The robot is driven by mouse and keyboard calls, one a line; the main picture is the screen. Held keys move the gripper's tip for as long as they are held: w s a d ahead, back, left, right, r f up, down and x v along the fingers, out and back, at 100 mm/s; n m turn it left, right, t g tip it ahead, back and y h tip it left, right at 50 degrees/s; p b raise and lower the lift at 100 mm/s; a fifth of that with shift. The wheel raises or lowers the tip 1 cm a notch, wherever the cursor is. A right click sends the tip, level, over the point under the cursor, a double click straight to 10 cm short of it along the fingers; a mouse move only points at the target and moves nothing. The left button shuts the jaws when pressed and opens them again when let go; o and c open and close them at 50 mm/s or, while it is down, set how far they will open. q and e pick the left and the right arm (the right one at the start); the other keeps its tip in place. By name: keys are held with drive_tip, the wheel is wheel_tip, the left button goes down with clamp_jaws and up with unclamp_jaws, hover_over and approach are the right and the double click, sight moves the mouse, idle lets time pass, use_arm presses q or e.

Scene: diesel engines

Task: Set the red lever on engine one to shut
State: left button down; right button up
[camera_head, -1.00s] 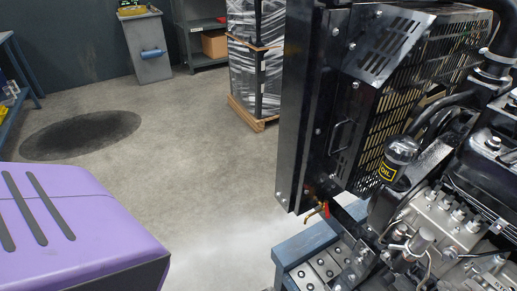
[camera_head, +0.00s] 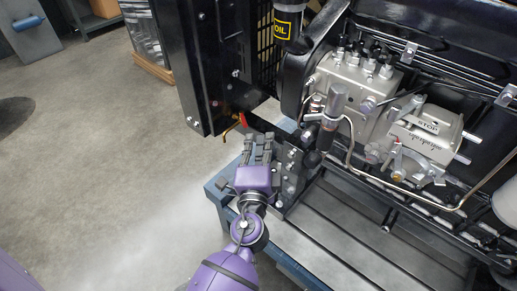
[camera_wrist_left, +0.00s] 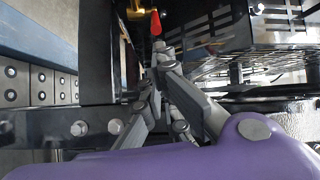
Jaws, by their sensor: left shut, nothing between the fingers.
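The red lever (camera_head: 242,120) is a small red handle on a brass valve at the lower corner of the black radiator (camera_head: 190,70). In the left wrist view the red lever (camera_wrist_left: 156,22) points up, just beyond the fingertips. My left gripper (camera_head: 258,142) is shut and empty, close to the lever on its near side. In the left wrist view the shut fingers (camera_wrist_left: 163,58) appear just below the red tip; whether they touch it I cannot tell. Part of the valve is hidden behind the gripper and radiator. My right gripper is not in view.
A blue stand (camera_head: 222,200) lies under the gripper. An oil filter (camera_head: 287,22) is above. The grey floor (camera_head: 110,190) at the left is clear.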

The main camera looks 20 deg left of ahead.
sight(243, 119)
use_arm(q)
drive_tip(key=x, duration=0.5)
drive_tip(key=shift+w+p, duration=0.1)
drive_tip(key=shift+p, duration=0.2)
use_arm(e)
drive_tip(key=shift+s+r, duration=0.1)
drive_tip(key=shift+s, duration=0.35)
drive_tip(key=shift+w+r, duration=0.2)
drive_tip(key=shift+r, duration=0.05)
use_arm(q)
drive_tip(key=shift+s+a+m+h, duration=0.2)
drive_tip(key=shift+s+m+h, duration=0.1)
drive_tip(key=shift+h, duration=0.3)
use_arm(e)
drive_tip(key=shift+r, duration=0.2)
